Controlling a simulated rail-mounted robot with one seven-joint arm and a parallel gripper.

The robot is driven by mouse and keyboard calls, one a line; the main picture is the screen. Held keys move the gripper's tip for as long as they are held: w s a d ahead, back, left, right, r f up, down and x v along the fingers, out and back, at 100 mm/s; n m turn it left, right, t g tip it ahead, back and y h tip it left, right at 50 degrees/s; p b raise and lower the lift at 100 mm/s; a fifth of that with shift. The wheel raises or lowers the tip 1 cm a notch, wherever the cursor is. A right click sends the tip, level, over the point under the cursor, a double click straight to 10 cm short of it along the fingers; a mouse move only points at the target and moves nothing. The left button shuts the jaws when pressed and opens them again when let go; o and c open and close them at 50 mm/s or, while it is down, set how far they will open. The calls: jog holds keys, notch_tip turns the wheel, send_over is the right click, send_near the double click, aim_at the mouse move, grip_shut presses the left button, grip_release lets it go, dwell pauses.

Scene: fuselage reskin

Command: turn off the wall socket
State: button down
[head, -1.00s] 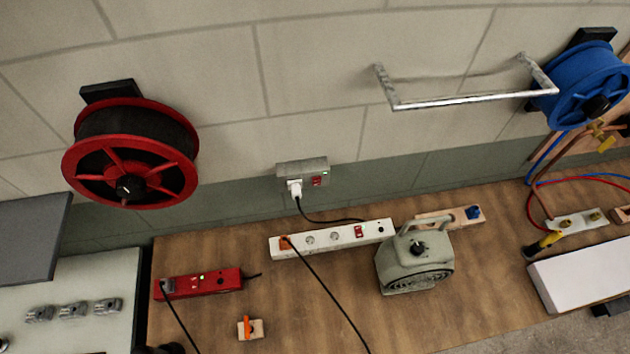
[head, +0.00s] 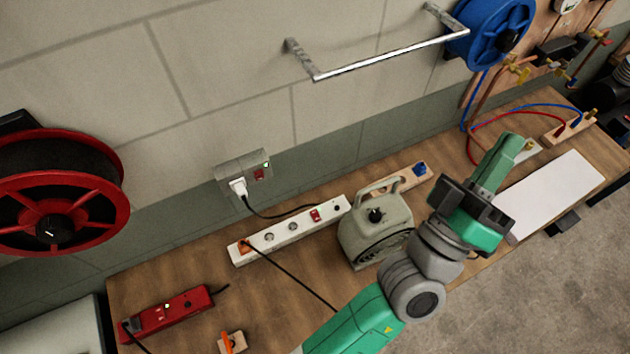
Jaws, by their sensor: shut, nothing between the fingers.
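The wall socket (head: 232,170) is a grey double-width box low on the wall, left of centre. A white plug (head: 238,188) with a black cord sits in its left part. A red rocker switch (head: 260,174) is on its right part, with a small green light (head: 266,164) above it. I cannot tell the rocker's tilt. My gripper (head: 518,147) is at the right, over the bench, well apart from the socket. It points up and to the right, with its fingers together and nothing held.
A white power strip (head: 270,243) and a grey-green portable machine (head: 385,215) stand on the bench below the socket. A metal rail (head: 390,57) juts from the wall above. A red reel (head: 50,190) hangs left and a blue reel (head: 490,30) hangs upper right.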

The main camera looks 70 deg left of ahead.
aim_at(259, 175)
jog(key=s+a+f+n+g+y, duration=0.4)
jog(key=a+f+n+g+y, duration=0.4)
jog(key=f, duration=0.5)
jog(key=s+a+f+n+g, duration=0.3)
jog(key=s+f+n+g, duration=0.1)
jog(key=f, duration=0.5)
jog(key=s+a+f+n+g+b, duration=0.1)
jog(key=s+a+f+n+g, duration=0.2)
jog(key=s+f+g, duration=0.4)
jog(key=s+a+f+n+g+h+b, duration=0.1)
jog(key=s+a+f+n+g, duration=0.2)
jog(key=s+f, duration=0.6)
notch_tip(259, 175, down, 2)
jog(key=n+g, duration=0.1)
jog(key=g, duration=0.1)
jog(key=shift+s+n+g, duration=0.15)
jog(key=shift+n+g, duration=0.25)
jog(key=a, duration=0.4)
jog(key=a+r+p, duration=0.1)
jog(key=a, duration=0.4)
jog(key=a+p, duration=0.1)
jog(key=a, duration=0.4)
jog(key=shift+s+r, duration=0.3)
jog(key=shift+s, duration=0.1)
